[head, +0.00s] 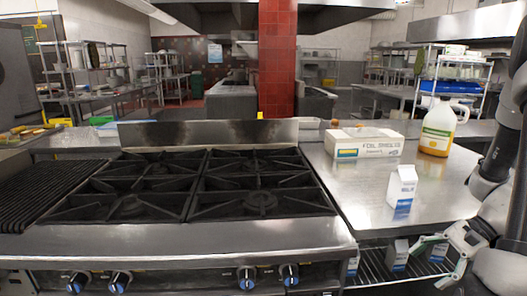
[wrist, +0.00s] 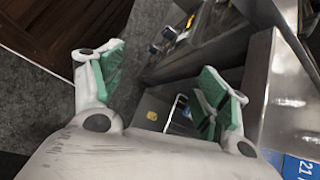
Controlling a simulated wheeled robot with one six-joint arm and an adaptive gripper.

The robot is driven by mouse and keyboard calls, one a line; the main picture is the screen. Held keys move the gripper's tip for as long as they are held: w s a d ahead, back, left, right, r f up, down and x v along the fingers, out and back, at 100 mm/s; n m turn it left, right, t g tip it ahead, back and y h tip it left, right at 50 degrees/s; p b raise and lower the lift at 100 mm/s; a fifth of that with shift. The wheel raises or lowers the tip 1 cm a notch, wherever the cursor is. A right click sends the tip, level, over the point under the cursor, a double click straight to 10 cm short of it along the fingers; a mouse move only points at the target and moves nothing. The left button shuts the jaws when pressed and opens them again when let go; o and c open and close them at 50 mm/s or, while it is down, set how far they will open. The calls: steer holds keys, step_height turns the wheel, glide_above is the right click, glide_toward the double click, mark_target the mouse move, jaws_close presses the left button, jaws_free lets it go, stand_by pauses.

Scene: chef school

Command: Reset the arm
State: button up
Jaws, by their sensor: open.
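My gripper (head: 437,262) is at the lower right of the head view, below the counter top's front edge, by the wire shelf under it. It is open, with its green-padded fingers spread and nothing between them. In the wrist view my gripper (wrist: 160,72) also shows open and empty, with the dark floor and the side of a metal unit beyond the fingers. My arm (head: 500,170) runs down the right edge of the head view, bent close to the counter.
A stove (head: 190,232) stands in front. On the steel counter (head: 345,190) to its right are a white-and-blue carton (head: 402,188), a foil box (head: 366,143) and a yellow jug (head: 437,130). Cartons (head: 397,254) stand on the wire shelf (head: 375,272) near my gripper.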

steer(key=s+a+r+n+t+h, duration=0.1)
steer(key=s+a+r+n+h, duration=0.1)
steer(key=r, duration=0.6)
steer(key=s+a+r+n+t+h, duration=0.2)
steer(key=s+r+n+h, duration=0.1)
steer(key=r+n, duration=0.4)
steer(key=s+a+r+n+t+h, duration=0.1)
steer(key=s+a+r+n+h, duration=0.1)
steer(key=r, duration=0.7)
steer(key=s+n+h, duration=0.1)
steer(key=n, duration=0.1)
steer(key=shift+s+a+r+n+h, duration=0.2)
steer(key=shift+r+n+h, duration=0.1)
steer(key=shift+n+h, duration=0.1)
